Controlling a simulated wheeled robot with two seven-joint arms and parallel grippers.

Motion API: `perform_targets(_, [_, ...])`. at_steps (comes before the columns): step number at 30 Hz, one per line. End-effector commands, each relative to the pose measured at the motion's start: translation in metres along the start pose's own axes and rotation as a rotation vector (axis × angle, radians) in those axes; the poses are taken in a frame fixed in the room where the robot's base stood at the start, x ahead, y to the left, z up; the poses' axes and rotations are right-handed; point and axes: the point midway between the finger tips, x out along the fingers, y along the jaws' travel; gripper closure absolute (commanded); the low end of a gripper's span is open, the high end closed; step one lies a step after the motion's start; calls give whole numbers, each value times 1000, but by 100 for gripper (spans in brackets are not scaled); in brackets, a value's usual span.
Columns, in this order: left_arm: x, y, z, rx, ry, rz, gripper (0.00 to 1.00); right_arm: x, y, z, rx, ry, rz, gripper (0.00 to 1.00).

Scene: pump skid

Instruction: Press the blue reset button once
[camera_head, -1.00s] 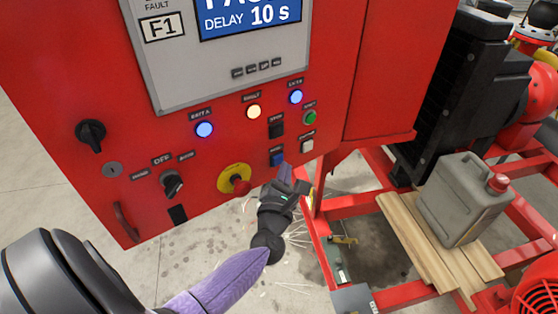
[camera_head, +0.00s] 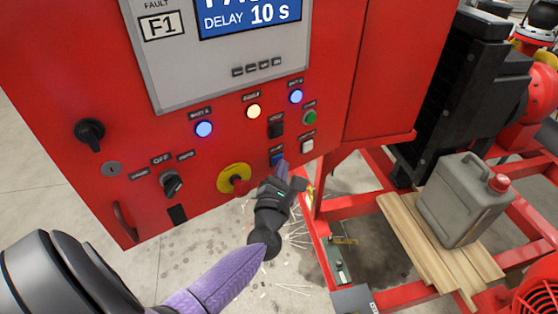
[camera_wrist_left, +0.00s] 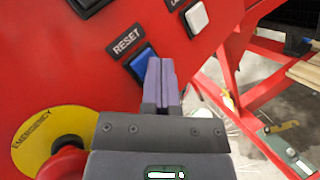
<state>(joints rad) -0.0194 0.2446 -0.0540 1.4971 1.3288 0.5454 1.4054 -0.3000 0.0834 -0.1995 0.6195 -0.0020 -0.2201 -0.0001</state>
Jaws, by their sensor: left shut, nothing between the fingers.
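The blue reset button (camera_wrist_left: 141,66) sits in a dark frame under a RESET label on the red panel. In the head view the blue button (camera_head: 277,159) is partly covered by my left gripper (camera_head: 281,170). The left gripper is shut and empty. In the left wrist view its fingertips (camera_wrist_left: 160,65) overlap the right side of the button. I cannot tell whether they touch it. My right gripper is out of view.
A red emergency stop on a yellow disc (camera_head: 234,179) is left of the gripper. A white button (camera_head: 307,146), a black button (camera_head: 276,130) and a green button (camera_head: 310,117) are nearby. A grey jerrycan (camera_head: 462,200) stands on planks at right.

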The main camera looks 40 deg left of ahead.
Motion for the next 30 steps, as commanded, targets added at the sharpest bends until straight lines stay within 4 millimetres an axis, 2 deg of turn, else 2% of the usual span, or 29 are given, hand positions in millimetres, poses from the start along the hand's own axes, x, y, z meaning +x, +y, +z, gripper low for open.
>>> perform_targets(14, [1,1,-1,0,0,1,100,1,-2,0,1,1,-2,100])
perform_targets(30, [-10,-7,7,0,1,0,100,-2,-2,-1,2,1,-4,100])
